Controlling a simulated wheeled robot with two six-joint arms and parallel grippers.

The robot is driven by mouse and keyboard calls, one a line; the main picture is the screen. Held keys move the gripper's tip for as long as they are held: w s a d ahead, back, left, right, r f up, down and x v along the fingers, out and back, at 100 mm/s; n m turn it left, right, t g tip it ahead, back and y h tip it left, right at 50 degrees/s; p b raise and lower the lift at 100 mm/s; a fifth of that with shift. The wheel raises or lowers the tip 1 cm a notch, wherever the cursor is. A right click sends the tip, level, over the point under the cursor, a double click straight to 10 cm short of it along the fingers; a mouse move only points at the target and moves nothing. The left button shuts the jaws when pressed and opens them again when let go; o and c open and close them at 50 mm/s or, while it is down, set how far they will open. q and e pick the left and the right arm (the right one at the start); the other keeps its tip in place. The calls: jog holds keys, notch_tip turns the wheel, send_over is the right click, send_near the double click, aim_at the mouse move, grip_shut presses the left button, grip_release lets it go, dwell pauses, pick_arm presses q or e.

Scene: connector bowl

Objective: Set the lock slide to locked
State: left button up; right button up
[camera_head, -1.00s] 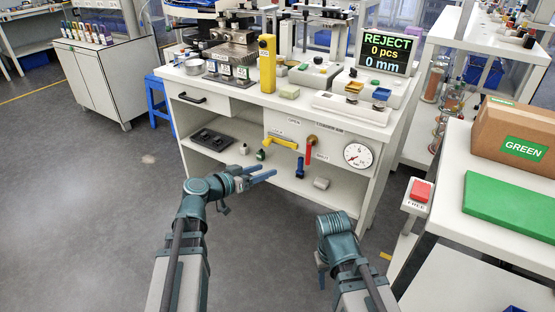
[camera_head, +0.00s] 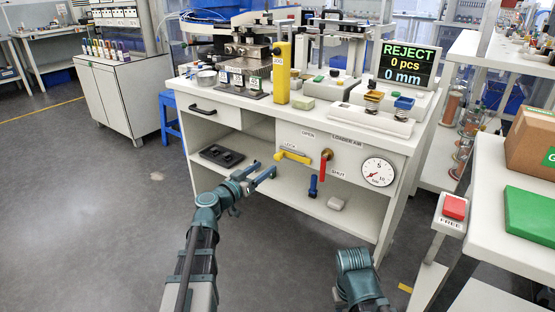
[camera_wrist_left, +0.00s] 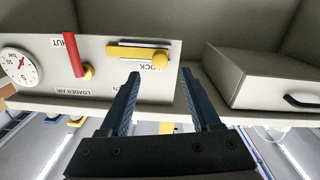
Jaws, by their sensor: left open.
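The lock slide is a yellow bar (camera_head: 294,157) on the bench's front panel, under the LOCK label. In the left wrist view the yellow bar (camera_wrist_left: 132,54) lies along a slot, with a round knob at its right end, beside an upside-down LOCK label. My left gripper (camera_head: 264,170) is open and empty, in front of the panel and just left of and below the bar. In the left wrist view its two fingers (camera_wrist_left: 160,76) point at the panel, with the knob beyond the gap. They appear apart from it. My right arm is low at the right; its fingers do not show.
A red lever (camera_head: 325,164) and a pressure gauge (camera_head: 378,172) are right of the slide. A drawer (camera_head: 212,110) is at the left. A shelf (camera_head: 285,197) lies under the panel. The floor in front is clear.

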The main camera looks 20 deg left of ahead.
aim_at(277, 159)
pick_arm(q)
jog(key=x, duration=0.8)
jog(key=shift+w+d, duration=0.1)
grip_shut()
dwell(1.3)
